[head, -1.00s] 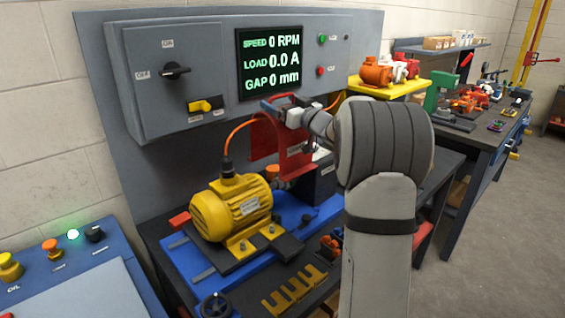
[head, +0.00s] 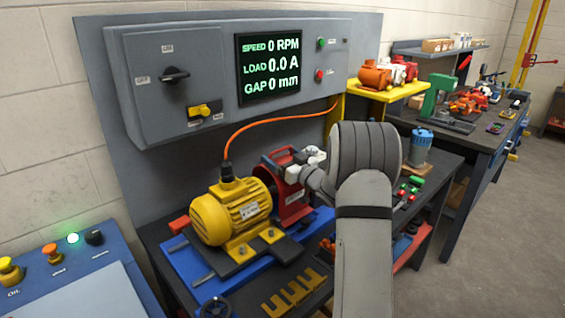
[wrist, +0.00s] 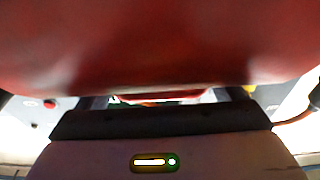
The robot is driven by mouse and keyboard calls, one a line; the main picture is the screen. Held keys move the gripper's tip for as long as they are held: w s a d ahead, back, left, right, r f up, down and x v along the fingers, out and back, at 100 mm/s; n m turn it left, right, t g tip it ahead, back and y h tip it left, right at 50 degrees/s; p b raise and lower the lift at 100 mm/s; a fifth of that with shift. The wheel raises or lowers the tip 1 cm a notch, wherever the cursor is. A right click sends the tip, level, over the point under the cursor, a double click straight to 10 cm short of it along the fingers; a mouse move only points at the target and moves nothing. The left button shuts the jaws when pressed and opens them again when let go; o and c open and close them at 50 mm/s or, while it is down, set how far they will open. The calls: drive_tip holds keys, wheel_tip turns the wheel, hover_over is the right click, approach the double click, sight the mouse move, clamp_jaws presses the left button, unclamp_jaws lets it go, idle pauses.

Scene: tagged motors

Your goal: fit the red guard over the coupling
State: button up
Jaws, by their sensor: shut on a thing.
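The red guard (head: 293,207) stands upright right behind the shaft end of the yellow motor (head: 231,211), down at the level of the blue base (head: 201,262). The coupling is hidden behind or under the guard, and I cannot tell whether the guard is fully seated. My gripper (head: 284,158) is shut on the top of the guard. In the wrist view the red guard (wrist: 160,45) fills the upper part of the picture, close to the camera.
A grey panel carries a display (head: 269,66) reading 0 RPM, 0.0 A and 0 mm. An orange cable (head: 270,122) runs from the motor to the right. A yellow slotted rack (head: 292,293) lies in front. A blue cylindrical part (head: 420,148) stands to the right on the bench.

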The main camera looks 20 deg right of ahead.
wheel_tip(320, 180, down, 2)
drive_tip(key=o, duration=1.8)
drive_tip(key=shift+f, duration=0.1)
drive_tip(key=shift+s, duration=0.15)
drive_tip(key=b+v, duration=0.2)
drive_tip(key=v, duration=1)
drive_tip(key=s+a+r+m+g+h, duration=0.3)
drive_tip(key=a+m+g+h, duration=0.15)
drive_tip(key=h, duration=0.45)
drive_tip(key=s+a+f+g, duration=0.1)
drive_tip(key=s+a+g, duration=0.2)
drive_tip(key=s, duration=0.6)
drive_tip(key=s+a+f+g+y, duration=0.1)
drive_tip(key=s+a+g, duration=0.3)
drive_tip(key=s, duration=0.6)
drive_tip(key=s+a+f+g, duration=0.2)
drive_tip(key=s+a+g, duration=0.2)
drive_tip(key=s+a, duration=0.3)
drive_tip(key=shift+s+a+f+y, duration=0.1)
drive_tip(key=shift+s+f+y, duration=0.05)
drive_tip(key=shift+s, duration=0.65)
drive_tip(key=shift+s+a+f+y, duration=0.1)
drive_tip(key=shift+s+f+y, duration=0.05)
drive_tip(key=shift+s, duration=0.6)
